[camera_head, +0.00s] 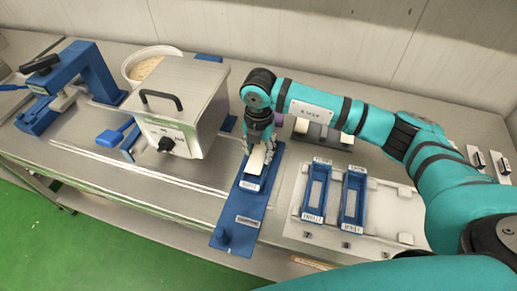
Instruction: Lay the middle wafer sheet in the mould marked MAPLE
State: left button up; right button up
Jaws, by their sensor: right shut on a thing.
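My right gripper (259,151) points down over a long blue stand (246,208) and is shut on a pale cream wafer sheet (257,162). The sheet stands steeply between the fingers, at the far part of the stand; I cannot tell whether it still touches the stand. Two blue open moulds, a left one (317,188) and a right one (352,200), lie side by side to the right of the gripper. Their white labels are too small to read, so I cannot tell which is marked MAPLE. My left gripper is out of view.
The moulds rest on a pale tray (387,215). A steel kettle box (180,112) with a black handle stands to the left. A blue press (75,80) and a white bowl (152,60) are farther left. My right arm crosses above the tray's far side.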

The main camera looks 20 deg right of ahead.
jog(key=shift+f+b, duration=0.75)
jog(key=shift+b, duration=0.4)
dwell(1.6)
dwell(0.3)
jog(key=o, duration=1.2)
jog(key=shift+r, duration=0.1)
jog(key=shift+r+p, duration=2.4)
jog(key=shift+r, duration=1.6)
jog(key=shift+f, duration=0.1)
